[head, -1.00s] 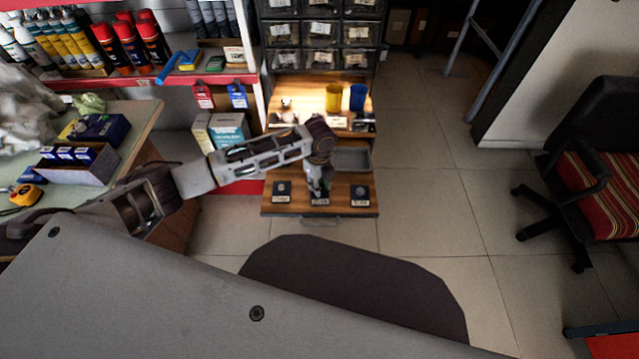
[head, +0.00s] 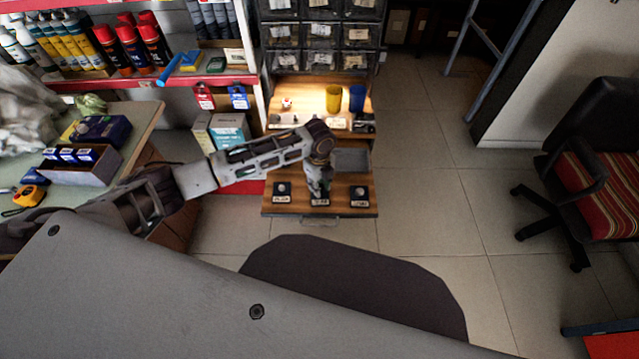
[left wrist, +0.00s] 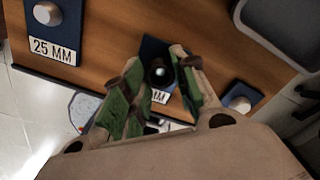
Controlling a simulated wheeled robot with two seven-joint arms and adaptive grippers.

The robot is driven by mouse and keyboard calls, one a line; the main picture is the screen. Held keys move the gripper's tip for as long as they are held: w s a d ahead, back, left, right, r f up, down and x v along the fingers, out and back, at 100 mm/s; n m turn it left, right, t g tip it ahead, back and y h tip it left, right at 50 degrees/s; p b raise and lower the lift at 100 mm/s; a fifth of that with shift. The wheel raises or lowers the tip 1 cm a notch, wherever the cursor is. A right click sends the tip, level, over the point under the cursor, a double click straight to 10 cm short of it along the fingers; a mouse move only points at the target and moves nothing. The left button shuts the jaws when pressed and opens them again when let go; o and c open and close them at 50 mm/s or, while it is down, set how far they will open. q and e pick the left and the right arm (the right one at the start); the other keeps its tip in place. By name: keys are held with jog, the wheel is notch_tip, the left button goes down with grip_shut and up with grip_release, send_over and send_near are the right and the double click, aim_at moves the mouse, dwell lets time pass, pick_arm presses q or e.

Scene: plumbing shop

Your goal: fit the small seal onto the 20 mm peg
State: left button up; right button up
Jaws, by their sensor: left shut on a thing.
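My left gripper (head: 319,192) is over the middle peg plate of the wooden drawer board (head: 338,208). In the left wrist view its green-padded fingers (left wrist: 163,85) are closed around a small dark ring, the seal (left wrist: 155,80). The bright top of the middle peg (left wrist: 161,72) shows inside the ring. I cannot tell whether the seal is around the peg or just above it. The middle plate's number is hidden by a finger; only "MM" shows. The 25 mm peg (left wrist: 46,13) stands bare at left, another peg (left wrist: 239,101) at right. My right gripper is not in view.
A grey tray (head: 352,159) sits behind the pegs on the board. A yellow cup (head: 333,99) and a blue cup (head: 357,98) stand on the lit shelf behind. A workbench (head: 148,118) is at left, a chair (head: 590,160) at right. The floor between is clear.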

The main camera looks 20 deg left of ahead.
pick_arm(q)
jog(key=shift+r+p, duration=0.8)
jog(key=shift+p, duration=0.4)
dwell(0.8)
jog(key=shift+p, duration=0.5)
dwell(1.5)
jog(key=shift+r+p, duration=0.75)
jog(key=shift+p, duration=0.35)
dwell(0.3)
jog(key=shift+p, duration=0.45)
dwell(1.1)
dwell(0.3)
jog(key=o, duration=0.4)
jog(key=shift+r, duration=0.1)
